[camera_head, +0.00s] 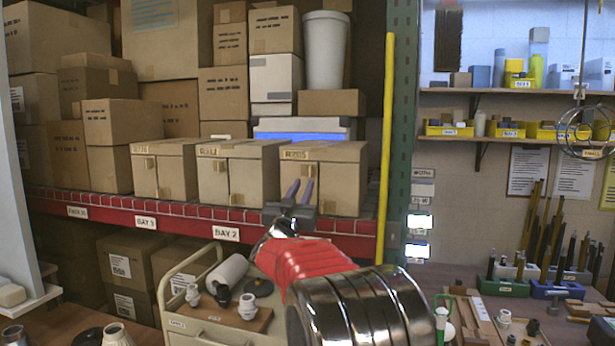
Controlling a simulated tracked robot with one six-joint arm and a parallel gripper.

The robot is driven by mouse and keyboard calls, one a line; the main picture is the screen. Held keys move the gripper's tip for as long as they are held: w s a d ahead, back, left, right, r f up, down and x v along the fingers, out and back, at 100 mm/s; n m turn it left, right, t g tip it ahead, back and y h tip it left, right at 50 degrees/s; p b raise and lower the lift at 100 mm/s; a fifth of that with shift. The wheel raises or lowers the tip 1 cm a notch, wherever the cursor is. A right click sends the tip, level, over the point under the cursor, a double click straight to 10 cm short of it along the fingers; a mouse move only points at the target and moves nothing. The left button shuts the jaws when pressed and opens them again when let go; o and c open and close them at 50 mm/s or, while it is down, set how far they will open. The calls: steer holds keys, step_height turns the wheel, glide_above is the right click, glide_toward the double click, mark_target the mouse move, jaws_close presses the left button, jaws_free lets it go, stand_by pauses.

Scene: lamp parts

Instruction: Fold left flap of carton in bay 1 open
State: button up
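Three brown cartons with front flaps stand in a row on the red-edged shelf (300,238). The right-hand carton (345,178) is above where a bay 1 label could be, but my arm covers that stretch of the shelf edge. Its front has a vertical seam and a small tan tab; both flaps look shut. Its left flap (287,165) is partly hidden by my gripper. My gripper (299,188) is in front of this flap, its two purple fingers pointing up and apart, with nothing seen between them. Whether it touches the flap cannot be told.
The middle carton (255,180) stands close on the left, above the bay 2 label (226,234). A yellow post (385,140) stands right of the cartons. A cart (205,325) with white fittings is below the shelf. Stacked boxes fill the left.

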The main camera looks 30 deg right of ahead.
mark_target(310, 173)
steer(key=shift+x, duration=3.45)
jaws_close()
